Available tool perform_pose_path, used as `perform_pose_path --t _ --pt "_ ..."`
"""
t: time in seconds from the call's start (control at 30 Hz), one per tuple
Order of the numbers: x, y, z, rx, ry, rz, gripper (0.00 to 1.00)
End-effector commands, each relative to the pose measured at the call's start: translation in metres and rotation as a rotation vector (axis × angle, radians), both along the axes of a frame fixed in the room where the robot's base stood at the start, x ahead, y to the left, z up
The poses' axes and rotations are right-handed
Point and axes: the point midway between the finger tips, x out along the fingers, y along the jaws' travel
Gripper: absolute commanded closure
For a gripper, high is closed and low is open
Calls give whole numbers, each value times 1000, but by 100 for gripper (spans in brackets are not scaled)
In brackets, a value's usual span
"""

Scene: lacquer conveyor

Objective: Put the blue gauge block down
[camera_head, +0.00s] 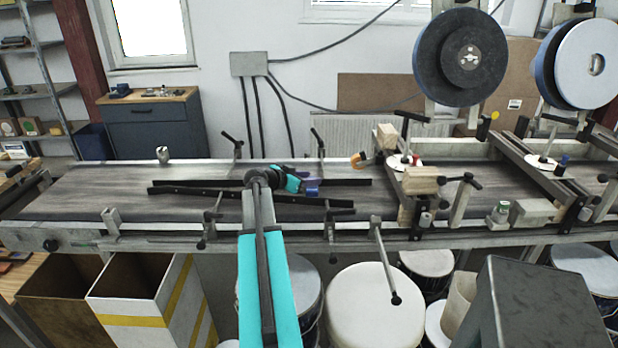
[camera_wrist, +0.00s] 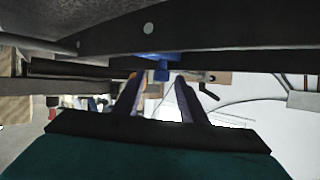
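The blue gauge block (camera_wrist: 161,70) shows in the wrist view just past my fingertips, with a narrow part between them and a wider part against the dark rail. In the head view the block (camera_head: 312,184) is a small blue shape between the guide rails, at the right end of my gripper (camera_head: 305,183). My gripper also shows in the wrist view (camera_wrist: 160,78), its two fingers apart with visible gaps beside the block's narrow part. The block's underside is hidden, so I cannot tell whether it touches the belt.
Two dark guide rails (camera_head: 345,182) lie along the grey conveyor belt (camera_head: 100,185), close around my gripper. Clamp posts (camera_head: 328,215) stand at the front edge. A wooden block (camera_head: 420,180) and label-reel frames stand to the right. The belt's left part is clear.

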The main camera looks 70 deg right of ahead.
Motion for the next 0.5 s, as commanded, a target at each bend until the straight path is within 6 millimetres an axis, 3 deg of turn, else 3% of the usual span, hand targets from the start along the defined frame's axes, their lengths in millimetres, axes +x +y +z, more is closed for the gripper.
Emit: perform_pose_path --t 0.27,0.5 --pt "4 10 4 -1 0 0 62" --pt "15 38 16 -2 -1 1 62"
